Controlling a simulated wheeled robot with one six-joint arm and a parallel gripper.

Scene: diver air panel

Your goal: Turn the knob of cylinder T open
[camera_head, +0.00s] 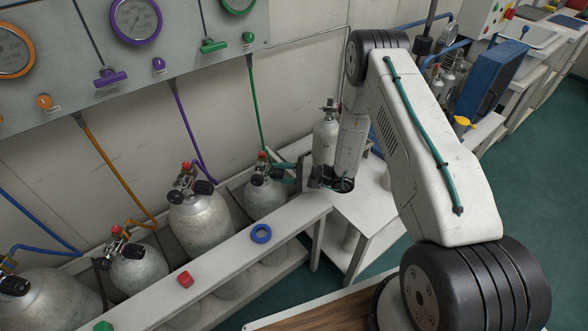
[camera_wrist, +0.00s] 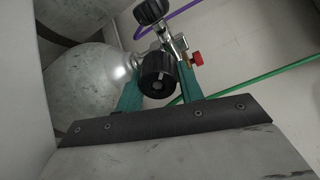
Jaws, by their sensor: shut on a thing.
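A grey cylinder (camera_head: 265,196) with a green hose stands at the right end of the racked row; it also shows in the wrist view (camera_wrist: 85,85). No letter T is readable on it. My gripper (camera_head: 287,172) reaches its valve from the right. In the wrist view my gripper's teal fingers (camera_wrist: 158,72) stand on both sides of a black round knob (camera_wrist: 158,86) and are shut on it. A short light mark shows on the knob's face. A second black knob (camera_wrist: 150,12) and a red part (camera_wrist: 197,58) sit on the same valve, outside the fingers.
A white rail (camera_head: 215,262) runs in front of the cylinders, bearing a blue ring (camera_head: 261,233) and a red block (camera_head: 185,279). A larger cylinder (camera_head: 200,222) stands to the left. Another cylinder (camera_head: 326,138) stands behind my arm. The gauge panel (camera_head: 75,60) is above.

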